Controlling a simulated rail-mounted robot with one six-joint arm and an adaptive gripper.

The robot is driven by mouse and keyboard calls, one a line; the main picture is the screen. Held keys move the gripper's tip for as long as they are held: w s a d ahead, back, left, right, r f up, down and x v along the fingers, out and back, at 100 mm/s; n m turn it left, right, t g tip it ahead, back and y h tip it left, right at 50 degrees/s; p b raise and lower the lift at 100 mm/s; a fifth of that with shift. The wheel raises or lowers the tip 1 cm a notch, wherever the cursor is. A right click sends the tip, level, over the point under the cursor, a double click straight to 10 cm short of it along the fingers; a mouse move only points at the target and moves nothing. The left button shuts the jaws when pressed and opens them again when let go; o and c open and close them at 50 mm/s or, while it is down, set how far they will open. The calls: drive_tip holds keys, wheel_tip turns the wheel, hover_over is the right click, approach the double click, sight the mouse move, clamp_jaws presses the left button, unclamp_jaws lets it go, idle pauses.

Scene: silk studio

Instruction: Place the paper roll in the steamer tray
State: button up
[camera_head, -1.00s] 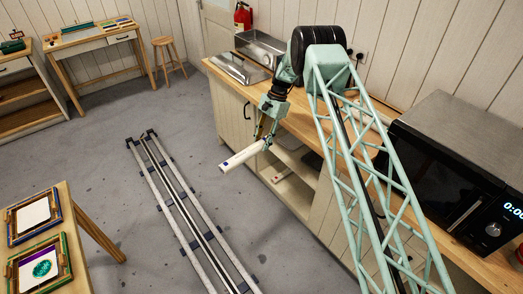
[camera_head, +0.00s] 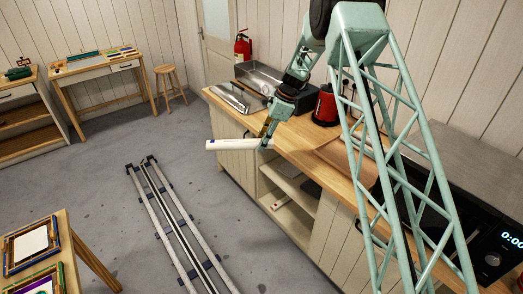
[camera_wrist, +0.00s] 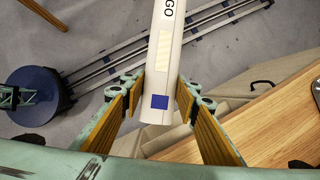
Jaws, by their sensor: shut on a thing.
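The paper roll (camera_head: 228,145) is a long white cylinder with a small blue mark. My gripper (camera_head: 266,142) is shut on it near one end and holds it nearly level in the air, beside the counter's front edge. In the wrist view the roll (camera_wrist: 163,60) lies between the two fingers, with dark lettering, a cream strip and a blue square. The steamer tray appears to be the open metal box (camera_head: 256,75) at the back of the counter, partly hidden by my arm. I cannot see its inside fully.
A metal lid (camera_head: 238,98) lies on the wooden counter (camera_head: 290,143) in front of the metal box. A red-and-black appliance (camera_head: 325,106) stands right of my gripper. A microwave (camera_head: 440,195) is farther right. Open shelves (camera_head: 285,205) are below the counter.

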drive_tip(key=shift+r+m, duration=0.5)
drive_tip(key=shift+r, duration=0.85)
drive_tip(key=shift+w, duration=0.1)
